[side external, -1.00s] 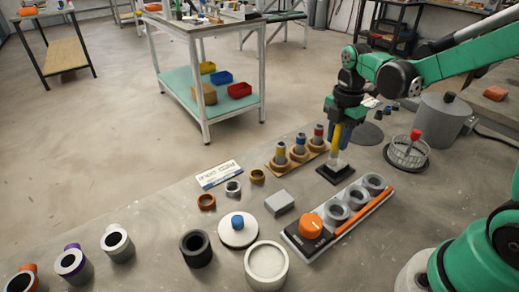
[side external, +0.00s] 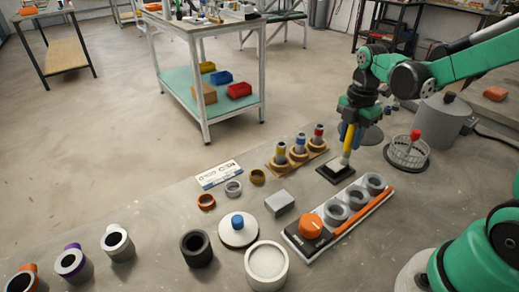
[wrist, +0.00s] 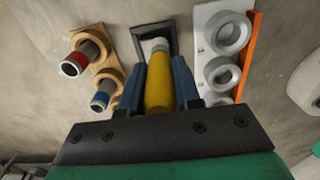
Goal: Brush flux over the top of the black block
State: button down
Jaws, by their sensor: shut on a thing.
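The black block (side external: 328,174) is a low, dark, square piece on the table with a paler area on top; it also shows in the wrist view (wrist: 171,34). My gripper (side external: 350,134) is above it, with blue fingers shut on the yellow handle of a brush (side external: 348,143). In the wrist view my gripper (wrist: 159,75) has a finger on each side of the yellow brush (wrist: 158,85). The brush's pale end points down at the block's right part in the side view. Whether it touches the top I cannot tell.
A wooden rack (side external: 298,156) with colour-banded handles stands left of the block. A grey tray (side external: 300,245) with rings, an orange knob and an orange bar lies in front. A wire basket (side external: 408,152) with a red handle is at the right. A grey box (side external: 279,203) lies nearer.

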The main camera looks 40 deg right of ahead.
jog(key=shift+a, duration=1.6)
notch_tip(320, 180, up, 8)
dwell(0.6)
